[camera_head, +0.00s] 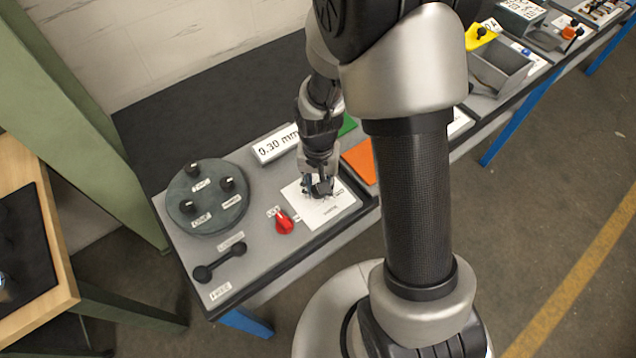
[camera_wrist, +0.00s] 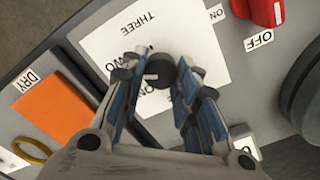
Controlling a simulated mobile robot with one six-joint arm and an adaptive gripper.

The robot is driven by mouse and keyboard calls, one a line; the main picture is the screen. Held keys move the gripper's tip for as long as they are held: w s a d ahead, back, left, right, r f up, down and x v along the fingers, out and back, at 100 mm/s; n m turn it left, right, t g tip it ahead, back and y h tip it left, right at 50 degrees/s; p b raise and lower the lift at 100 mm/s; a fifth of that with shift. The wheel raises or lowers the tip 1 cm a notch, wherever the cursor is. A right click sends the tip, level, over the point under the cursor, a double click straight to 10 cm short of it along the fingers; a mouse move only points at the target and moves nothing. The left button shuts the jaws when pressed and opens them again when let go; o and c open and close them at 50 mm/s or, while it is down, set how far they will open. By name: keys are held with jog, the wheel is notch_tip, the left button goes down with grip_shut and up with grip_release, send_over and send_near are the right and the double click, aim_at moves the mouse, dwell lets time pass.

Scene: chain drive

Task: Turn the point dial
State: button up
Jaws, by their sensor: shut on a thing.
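The point dial (camera_wrist: 161,69) is a small black knob with a white pointer mark. It sits on a white card (camera_wrist: 105,44) printed with position words, of which "THREE" and "TWO" can be read. In the wrist view the pointer mark lies toward the left of the knob. My gripper (camera_wrist: 156,80) has its blue-sided fingers on either side of the knob, shut on it. In the head view my gripper (camera_head: 319,190) is low over the card (camera_head: 322,212) and hides the dial.
A red switch knob (camera_head: 284,222) labelled "OFF" stands close beside the card. A dark round plate (camera_head: 207,216) with three black knobs lies to the left. A black two-ended bar (camera_head: 220,263) is at front left. An orange pad (camera_head: 361,162) and "0.30 mm" sign (camera_head: 276,144) are nearby.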

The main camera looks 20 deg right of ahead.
dwell(0.4)
jog(key=o, duration=1.1)
jog(key=shift+c, duration=0.2)
jog(key=shift+r, duration=0.1)
notch_tip(320, 180, up, 12)
